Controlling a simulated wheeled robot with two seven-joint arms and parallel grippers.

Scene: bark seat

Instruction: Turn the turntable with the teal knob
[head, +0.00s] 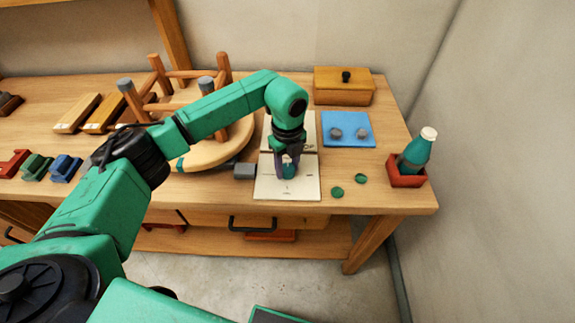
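My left gripper (288,164) points down over a white printed card or panel at the front of the bench. A small teal knob (289,171) shows between its fingertips. The fingers stand on both sides of the knob; whether they press on it is too small to tell. To the left, an upturned stool with a round pale wooden seat (205,156) and several legs lies on the bench, partly hidden by my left arm. A dark rim under the seat may be the turntable (236,163), mostly hidden. My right gripper is not in view.
A grey block (244,171) sits between seat and panel. To the right are a blue mat (348,141) with two grey knobs, two green discs (337,191), and a teal bottle (416,153) in a red holder. A wooden box (343,92) stands behind. Wooden blocks lie left.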

